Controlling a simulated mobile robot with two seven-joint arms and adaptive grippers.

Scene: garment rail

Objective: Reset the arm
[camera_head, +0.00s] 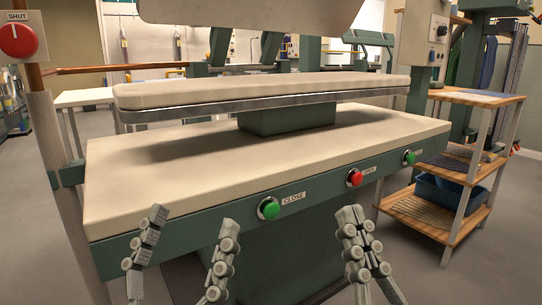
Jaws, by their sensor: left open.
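My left gripper (194,222) is at the bottom left, in front of the press table's front edge. Its two grey jointed fingers stand upright and wide apart, with nothing between them. My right gripper (352,213) is at the bottom centre-right, below the red and green buttons in the picture. Its fingers come together at the tips, and no object shows in them. The arms behind both grippers are out of the picture.
A pressing machine fills the middle, with a cream table (180,195), a padded board (260,90) and a raised upper plate (250,10). Its front has a green CLOSE button (269,208), a red button (354,177) and another green button (409,157). A wooden shelf (440,215) stands right.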

